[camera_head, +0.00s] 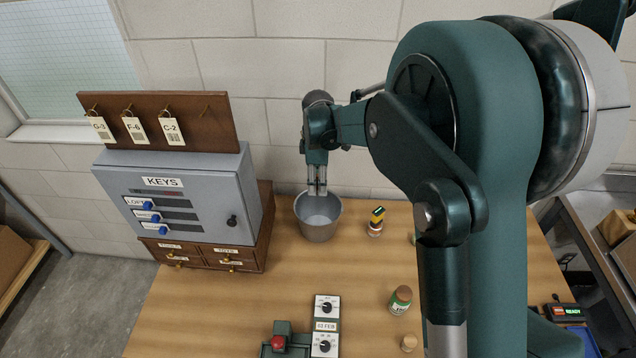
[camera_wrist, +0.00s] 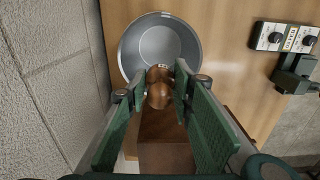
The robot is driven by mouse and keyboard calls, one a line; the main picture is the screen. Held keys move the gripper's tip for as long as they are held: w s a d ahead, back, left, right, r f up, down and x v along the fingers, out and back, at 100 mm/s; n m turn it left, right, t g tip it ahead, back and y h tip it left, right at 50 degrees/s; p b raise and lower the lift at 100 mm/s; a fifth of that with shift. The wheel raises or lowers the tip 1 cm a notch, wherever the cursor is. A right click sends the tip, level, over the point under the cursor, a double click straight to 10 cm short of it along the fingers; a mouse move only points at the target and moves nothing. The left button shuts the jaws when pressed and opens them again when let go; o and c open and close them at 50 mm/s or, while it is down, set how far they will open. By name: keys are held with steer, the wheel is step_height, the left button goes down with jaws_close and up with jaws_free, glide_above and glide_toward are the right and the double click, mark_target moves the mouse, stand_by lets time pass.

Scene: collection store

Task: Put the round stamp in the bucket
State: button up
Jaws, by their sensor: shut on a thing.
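My gripper (camera_head: 317,190) is above the grey bucket (camera_head: 319,232), near its back rim in the head view. In the wrist view the fingers (camera_wrist: 160,90) are shut on a small brown, wooden-looking rounded thing, which I take to be the round stamp (camera_wrist: 159,88). It overlaps the near edge of the bucket (camera_wrist: 130,45) in that view. I cannot tell its exact height over the rim. The bucket stands upright on the table, and its visible inside looks empty. The stamp cannot be made out in the head view.
A grey key cabinet (camera_head: 180,190) on a wooden drawer base (camera_head: 262,240) stands close left of the bucket. A brown-capped jar (camera_head: 400,299) and a dial device (camera_head: 326,325) are nearer. The wall is close behind.

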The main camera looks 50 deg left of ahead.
step_height(320, 180, down, 10)
steer(key=b, duration=0.2)
steer(key=shift+f+b, duration=0.15)
steer(key=shift+b, duration=0.15)
stand_by(0.5)
steer(key=o, duration=0.9)
steer(key=shift+o, duration=0.2)
steer(key=shift+r+p, duration=0.8)
steer(key=shift+r, duration=2.7)
